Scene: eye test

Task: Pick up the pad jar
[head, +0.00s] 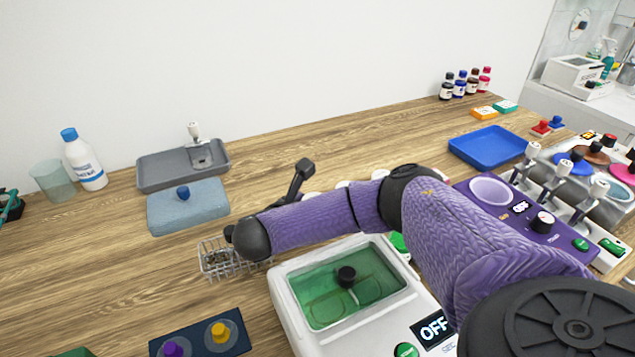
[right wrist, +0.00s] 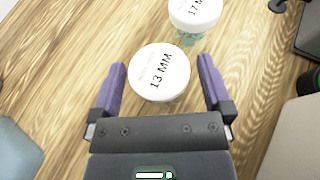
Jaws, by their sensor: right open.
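A jar with a white lid marked "13 MM" (right wrist: 158,82) stands between the fingers of my right gripper (right wrist: 160,62) in the right wrist view. The purple fingers are open, with a gap on each side of the lid. A second white-lidded jar (right wrist: 194,14), its label starting with "17", stands just beyond. In the head view, several white lids (head: 344,184) show just behind my purple right arm, which hides most of them. The right fingers are not clear there. My left gripper is not in view.
A wire basket (head: 215,258) and a white bath with green liquid (head: 335,308) stand close to my right arm. The wooden bench behind the arm is mostly clear.

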